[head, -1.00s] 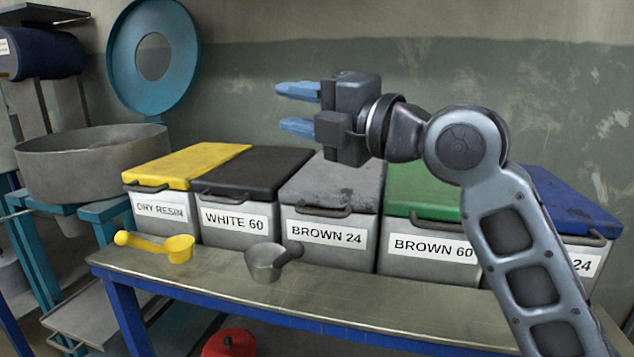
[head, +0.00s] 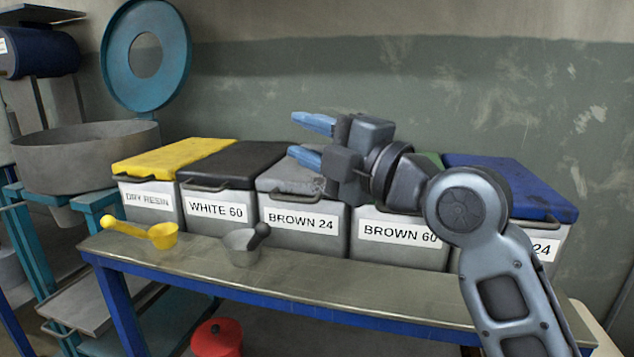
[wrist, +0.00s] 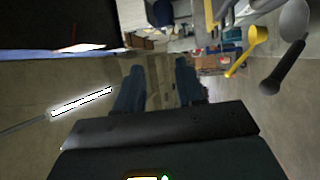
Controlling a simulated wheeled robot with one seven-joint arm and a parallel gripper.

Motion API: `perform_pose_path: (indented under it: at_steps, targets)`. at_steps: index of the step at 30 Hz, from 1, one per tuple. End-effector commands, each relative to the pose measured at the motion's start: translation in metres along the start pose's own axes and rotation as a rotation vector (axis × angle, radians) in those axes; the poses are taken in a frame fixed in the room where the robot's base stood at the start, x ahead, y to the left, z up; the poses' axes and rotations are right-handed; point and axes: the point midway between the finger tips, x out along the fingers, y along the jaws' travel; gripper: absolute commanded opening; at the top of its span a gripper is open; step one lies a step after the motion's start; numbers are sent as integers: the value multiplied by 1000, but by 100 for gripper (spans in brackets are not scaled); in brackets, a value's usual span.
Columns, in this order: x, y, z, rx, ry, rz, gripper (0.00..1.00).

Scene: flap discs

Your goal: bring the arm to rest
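My gripper (head: 310,142) is raised in the head view, in front of the grey-lidded and green-lidded bins, with its blue fingers pointing left. The two fingers are apart with nothing between them. In the wrist view the fingers (wrist: 158,88) also stand apart and empty. My arm comes up from the lower right and hides parts of the green-lidded bin and the blue-lidded bin.
A blue-framed bench (head: 330,295) carries a row of labelled bins, including WHITE 60 (head: 218,198) and BROWN 24 (head: 300,228). A yellow scoop (head: 163,236) and a grey scoop (head: 241,247) lie in front. A round metal pan (head: 85,160) stands left. A red container (head: 217,338) is below.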

Motion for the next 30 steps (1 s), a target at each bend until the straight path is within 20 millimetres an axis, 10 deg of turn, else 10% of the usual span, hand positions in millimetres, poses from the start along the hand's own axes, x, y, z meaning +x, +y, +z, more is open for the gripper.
perform_pose_path:
  at_steps: [14,30]
  targets:
    - [-81,-129,5,549,-235,134,38]
    - [-256,-288,-39,1099,-601,301,38]
